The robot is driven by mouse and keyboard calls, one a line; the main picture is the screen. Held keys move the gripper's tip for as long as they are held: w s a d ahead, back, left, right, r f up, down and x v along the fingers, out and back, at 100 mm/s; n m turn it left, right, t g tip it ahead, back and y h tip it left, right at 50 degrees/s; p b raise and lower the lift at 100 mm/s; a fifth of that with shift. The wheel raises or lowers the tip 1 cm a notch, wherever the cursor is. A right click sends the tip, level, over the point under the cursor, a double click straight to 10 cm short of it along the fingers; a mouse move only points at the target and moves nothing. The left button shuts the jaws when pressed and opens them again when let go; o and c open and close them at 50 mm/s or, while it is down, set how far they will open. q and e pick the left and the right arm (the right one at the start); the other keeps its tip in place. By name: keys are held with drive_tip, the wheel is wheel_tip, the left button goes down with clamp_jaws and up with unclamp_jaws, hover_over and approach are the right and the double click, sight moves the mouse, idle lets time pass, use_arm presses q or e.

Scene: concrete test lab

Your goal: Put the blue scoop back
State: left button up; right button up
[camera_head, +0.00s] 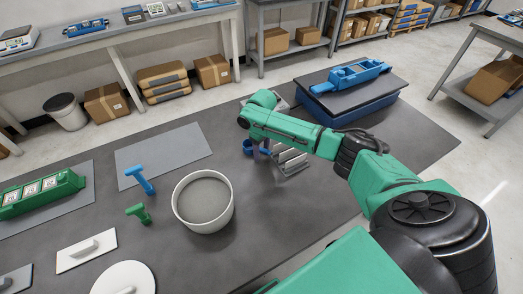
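A small blue cup-shaped thing (247,149), which looks like the blue scoop, shows just below the wrist of my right arm. My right gripper (260,153) points down beside it, mostly hidden by my own green arm. I cannot tell whether its fingers are closed on the scoop. A grey metal holder with slanted slats (291,163) stands on the dark table (330,185) just right of the gripper. The scoop appears beside the holder, not in it. My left gripper is not in view.
A round white-rimmed tub (178,213) stands left of the gripper. A blue T-shaped tool (142,181) and a green one (138,213) lie farther left. A blue tray unit (350,76) is at the back right. The table between tub and holder is clear.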

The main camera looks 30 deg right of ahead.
sight(262, 149)
wheel_tip(262, 149, up, 12)
drive_tip(key=b, duration=0.2)
drive_tip(key=shift+r, duration=0.15)
idle(0.5)
